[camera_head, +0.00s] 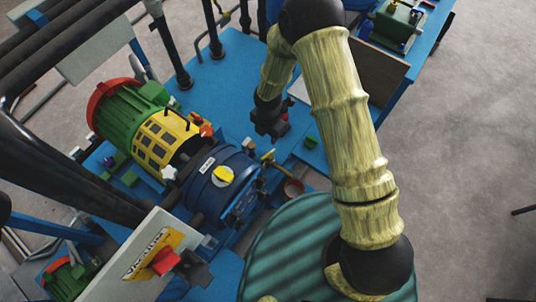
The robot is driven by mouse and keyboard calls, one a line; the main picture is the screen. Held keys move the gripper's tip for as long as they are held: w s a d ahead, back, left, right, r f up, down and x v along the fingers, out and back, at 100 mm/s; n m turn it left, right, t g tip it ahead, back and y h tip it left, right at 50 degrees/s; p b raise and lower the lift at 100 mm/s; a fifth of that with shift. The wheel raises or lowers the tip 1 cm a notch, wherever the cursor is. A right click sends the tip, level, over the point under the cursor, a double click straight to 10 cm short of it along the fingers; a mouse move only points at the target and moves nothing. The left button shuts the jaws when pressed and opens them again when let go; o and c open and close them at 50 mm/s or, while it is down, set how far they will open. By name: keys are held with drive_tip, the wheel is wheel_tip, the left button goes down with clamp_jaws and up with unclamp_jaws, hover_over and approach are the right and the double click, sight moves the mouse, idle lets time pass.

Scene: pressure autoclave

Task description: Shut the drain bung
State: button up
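My gripper (269,129) is dark and points down over the blue frame, right of the blue cylindrical vessel (225,183). It is small and dark, so I cannot tell whether its fingers are open or shut, or whether they touch anything. I cannot surely pick out the drain bung. Small fittings lie near the gripper: a yellow-handled part (268,157) below it, a reddish round cup (293,188) further down, and a small green piece (311,141) to its right. A small red part shows right beside the gripper. The vessel has a yellow piece (223,174) on top.
A green and yellow motor (145,125) with a red end stands left of the vessel. Dark pipes cross the upper left. A panel with a red knob (165,261) is at lower left. A brown board (378,72) stands behind my arm.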

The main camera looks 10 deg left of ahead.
sight(268, 154)
wheel_tip(268, 154, down, 16)
drive_tip(key=b, duration=1)
drive_tip(key=shift+b, duration=0.4)
drive_tip(key=shift+r, duration=0.1)
drive_tip(key=shift+c, duration=0.3)
clamp_jaws()
